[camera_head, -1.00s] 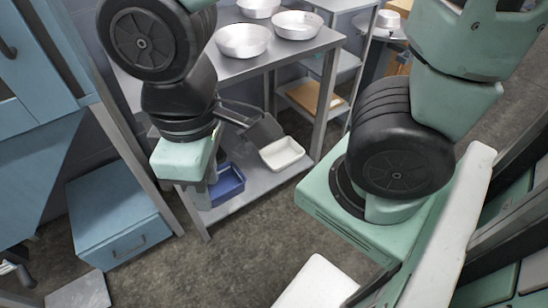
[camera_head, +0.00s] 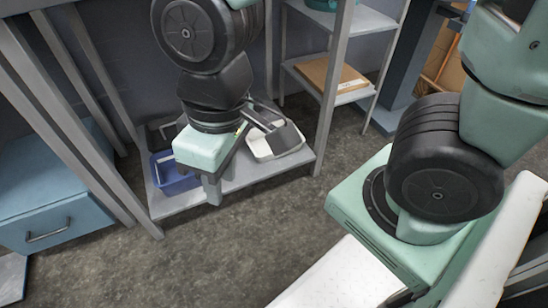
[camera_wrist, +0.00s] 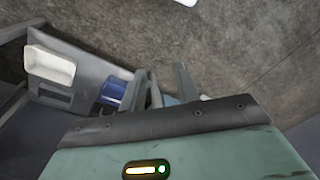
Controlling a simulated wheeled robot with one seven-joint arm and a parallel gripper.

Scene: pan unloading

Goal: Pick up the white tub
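The white tub (camera_head: 260,150) is on the low grey shelf in the head view, partly hidden behind a dark part of my arm. In the wrist view the whole white tub (camera_wrist: 50,66) shows at the upper left, empty and clear of my fingers. My gripper (camera_head: 216,188) points down in front of the shelf, left of the white tub in the head view. In the wrist view its two fingers (camera_wrist: 164,82) stand apart with no object held between them.
A blue tub (camera_head: 174,178) sits left of the white tub on the same shelf (camera_head: 246,176). A grey table leg (camera_head: 333,95) rises right of the white tub. A blue drawer cabinet (camera_head: 55,215) stands at the left. The floor in front is clear.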

